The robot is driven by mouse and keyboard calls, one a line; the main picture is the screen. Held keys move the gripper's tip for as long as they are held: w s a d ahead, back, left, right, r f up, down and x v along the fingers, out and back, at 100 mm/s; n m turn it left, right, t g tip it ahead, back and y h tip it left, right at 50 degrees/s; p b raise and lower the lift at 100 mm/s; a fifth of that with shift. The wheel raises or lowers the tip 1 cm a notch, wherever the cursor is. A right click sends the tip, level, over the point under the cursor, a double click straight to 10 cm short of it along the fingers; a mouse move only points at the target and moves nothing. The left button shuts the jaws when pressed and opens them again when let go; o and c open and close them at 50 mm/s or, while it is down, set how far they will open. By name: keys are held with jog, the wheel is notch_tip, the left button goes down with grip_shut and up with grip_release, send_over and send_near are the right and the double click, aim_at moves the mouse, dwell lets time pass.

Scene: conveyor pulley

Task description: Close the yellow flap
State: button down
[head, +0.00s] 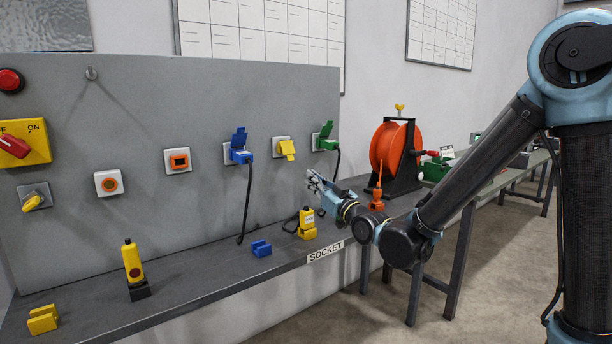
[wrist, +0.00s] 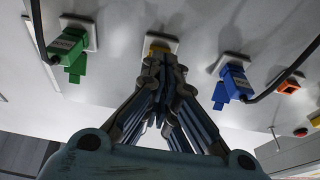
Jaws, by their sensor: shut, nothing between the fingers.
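The yellow flap (head: 287,148) is on a small white wall socket between the blue and green sockets on the grey panel. It juts out at a slant from its plate; I cannot tell its exact angle. My gripper (head: 314,181) is in front of the panel, a little below and to the right of the flap in the head view, with its fingers together and empty. In the wrist view my gripper (wrist: 164,62) covers most of the yellow socket (wrist: 158,47); only a bit of yellow shows behind the fingertips. I cannot tell whether they touch.
The blue socket (head: 239,150) and green socket (head: 326,139) flank the yellow one, both with plugs and hanging cables. A yellow block (head: 307,223) stands on the shelf below my gripper. An orange reel (head: 390,147) stands to the right.

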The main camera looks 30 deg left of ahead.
jog(key=shift+s+d, duration=0.5)
jog(key=shift+d, duration=0.85)
jog(key=g+h, duration=0.3)
jog(key=h, duration=0.5)
send_near(290, 154)
jog(key=x, duration=0.7)
jog(key=shift+w, duration=0.15)
jog(key=shift+d, duration=0.1)
